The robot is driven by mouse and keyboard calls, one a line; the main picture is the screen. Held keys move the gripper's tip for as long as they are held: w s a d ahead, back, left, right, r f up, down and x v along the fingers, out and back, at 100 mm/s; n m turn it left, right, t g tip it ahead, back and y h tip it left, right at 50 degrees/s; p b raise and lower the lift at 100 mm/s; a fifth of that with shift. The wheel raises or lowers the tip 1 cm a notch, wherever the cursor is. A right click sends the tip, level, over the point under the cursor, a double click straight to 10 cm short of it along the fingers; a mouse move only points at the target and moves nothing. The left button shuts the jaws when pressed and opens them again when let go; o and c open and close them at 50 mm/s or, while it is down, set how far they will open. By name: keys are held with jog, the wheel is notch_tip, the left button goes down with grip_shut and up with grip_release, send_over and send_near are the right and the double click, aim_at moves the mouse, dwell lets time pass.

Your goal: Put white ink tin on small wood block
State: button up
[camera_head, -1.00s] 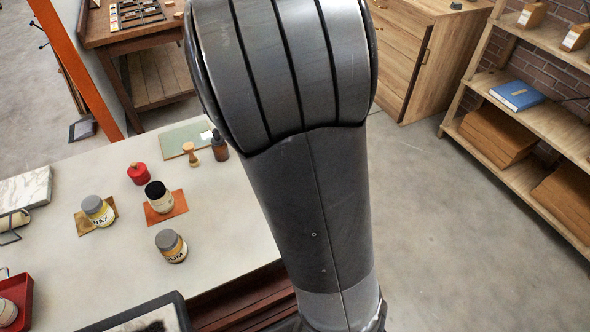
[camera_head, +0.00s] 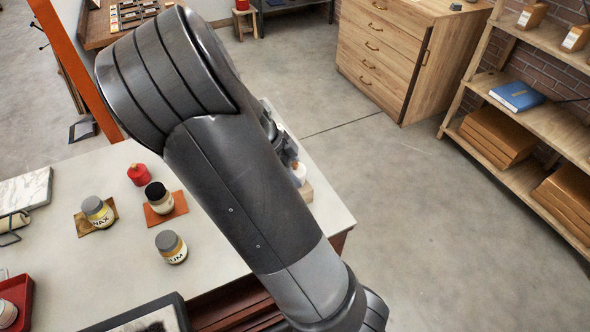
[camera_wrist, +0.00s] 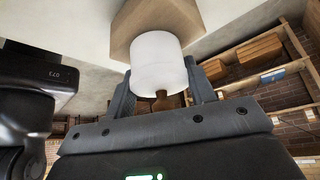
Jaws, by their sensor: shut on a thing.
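The white ink tin (camera_wrist: 157,58) is between the two fingers of my gripper (camera_wrist: 160,75) in the wrist view, and the gripper is shut on it. A small brown part shows at the tin's near end. The small wood block (camera_wrist: 125,24) is right behind the tin's far end; I cannot tell whether they touch. In the head view my arm hides most of the gripper (camera_head: 286,152). A bit of the white tin (camera_head: 299,174) shows beside it, just above the wood block (camera_head: 306,191) near the table's right edge.
On the pale table (camera_head: 110,262) stand a wax jar (camera_head: 97,212), a black-lidded jar (camera_head: 158,197), a gum jar (camera_head: 171,247) and a red tin (camera_head: 139,174). A red tray (camera_head: 27,312) is at lower left. The floor right of the table is clear.

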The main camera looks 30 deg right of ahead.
jog(key=shift+f, duration=0.15)
jog(key=o, duration=1.2)
jog(key=shift+c, duration=0.2)
